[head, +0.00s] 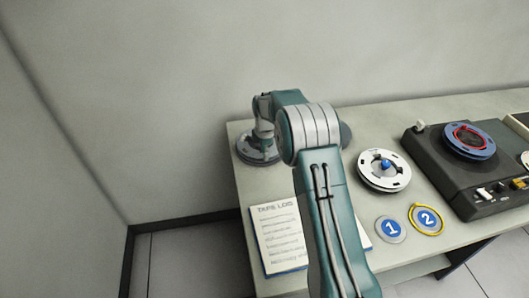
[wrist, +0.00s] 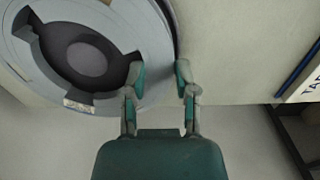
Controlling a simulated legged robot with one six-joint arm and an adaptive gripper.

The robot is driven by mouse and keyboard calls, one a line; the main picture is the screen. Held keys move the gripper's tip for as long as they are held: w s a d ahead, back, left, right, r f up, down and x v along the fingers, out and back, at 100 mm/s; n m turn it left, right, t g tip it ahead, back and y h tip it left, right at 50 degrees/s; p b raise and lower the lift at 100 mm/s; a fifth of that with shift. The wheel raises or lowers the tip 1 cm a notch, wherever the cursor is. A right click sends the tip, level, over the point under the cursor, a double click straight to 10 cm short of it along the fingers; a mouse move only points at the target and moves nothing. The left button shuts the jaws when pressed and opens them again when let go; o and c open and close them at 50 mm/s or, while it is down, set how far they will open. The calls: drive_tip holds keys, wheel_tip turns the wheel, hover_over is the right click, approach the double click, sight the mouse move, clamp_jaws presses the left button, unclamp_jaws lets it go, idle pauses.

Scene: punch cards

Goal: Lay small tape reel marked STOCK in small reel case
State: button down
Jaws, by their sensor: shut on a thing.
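My gripper (wrist: 160,74) is shut on the rim of a grey reel (wrist: 128,28), one finger on each side of the edge. The reel has dark cut-outs, a dark round hub and a small pale label, too blurred to read as STOCK. In the head view my gripper (head: 262,132) points down at this grey reel (head: 248,152) at the table's back left corner. I cannot tell whether it touches the table. A dark rounded shape (head: 346,134) shows partly behind my arm; I cannot tell whether it is the small reel case.
A white reel with a blue knob (head: 371,177) lies right of my arm. A tape machine (head: 440,178) carries a blue and red reel (head: 478,151). Discs marked 1 (head: 380,231) and 2 (head: 440,231) lie at the front. A TAPE LOG pad (head: 275,240) lies front left.

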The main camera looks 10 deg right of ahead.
drive_tip(key=shift+f, duration=0.6)
idle(0.3)
drive_tip(key=shift+c, duration=1.5)
unclamp_jaws()
drive_tip(key=c, duration=0.4)
drive_tip(key=shift+o, duration=0.2)
drive_tip(key=shift+r, duration=4.5)
